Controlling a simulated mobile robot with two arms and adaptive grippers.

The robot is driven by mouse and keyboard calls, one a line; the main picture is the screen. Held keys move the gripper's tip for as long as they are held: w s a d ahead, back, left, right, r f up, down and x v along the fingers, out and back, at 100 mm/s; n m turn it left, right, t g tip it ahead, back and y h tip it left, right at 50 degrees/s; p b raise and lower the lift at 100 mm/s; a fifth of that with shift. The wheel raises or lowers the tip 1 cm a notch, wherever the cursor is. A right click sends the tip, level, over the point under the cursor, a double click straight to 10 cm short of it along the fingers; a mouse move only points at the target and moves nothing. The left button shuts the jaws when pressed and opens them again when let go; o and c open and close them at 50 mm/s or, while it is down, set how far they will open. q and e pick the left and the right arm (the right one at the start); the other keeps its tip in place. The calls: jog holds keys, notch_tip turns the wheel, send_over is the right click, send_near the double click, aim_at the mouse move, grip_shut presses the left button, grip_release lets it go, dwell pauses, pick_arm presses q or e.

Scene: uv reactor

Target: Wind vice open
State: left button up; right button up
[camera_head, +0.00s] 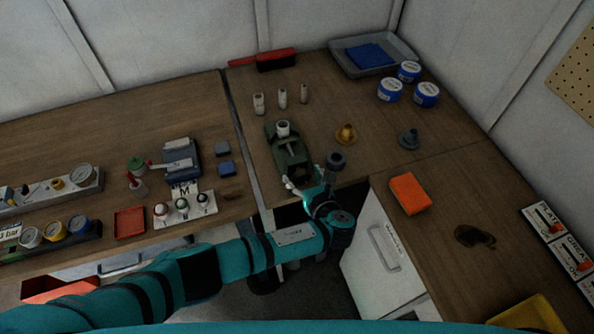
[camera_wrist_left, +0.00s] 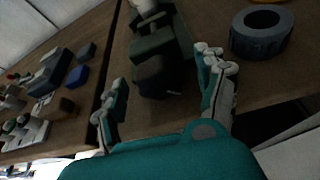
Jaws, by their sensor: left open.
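A dark green vice (camera_head: 287,150) stands on the wooden bench near its front edge, with a pale cylindrical part (camera_head: 283,128) at its far jaw. In the left wrist view the vice (camera_wrist_left: 157,45) lies straight ahead, its dark front end (camera_wrist_left: 156,76) between my fingers. My left gripper (camera_head: 301,186) is at the near end of the vice by the bench edge. In the left wrist view the left gripper (camera_wrist_left: 160,88) has its fingers spread to either side of that end, with gaps visible. The vice's handle cannot be made out clearly. My right gripper is not in view.
A dark ring (camera_head: 336,161) sits just right of the vice; it also shows in the left wrist view (camera_wrist_left: 261,32). Several pale cylinders (camera_head: 282,97) stand behind. A brass part (camera_head: 346,134) and blue-labelled tins (camera_head: 390,90) are to the right. An orange block (camera_head: 410,194) lies on the right bench.

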pick_arm(q)
jog(key=shift+s+r, duration=0.1)
jog(key=shift+s, duration=0.05)
jog(key=shift+d, duration=0.1)
jog(key=shift+c, duration=0.7)
jog(key=c, duration=1)
jog(key=shift+c, duration=0.2)
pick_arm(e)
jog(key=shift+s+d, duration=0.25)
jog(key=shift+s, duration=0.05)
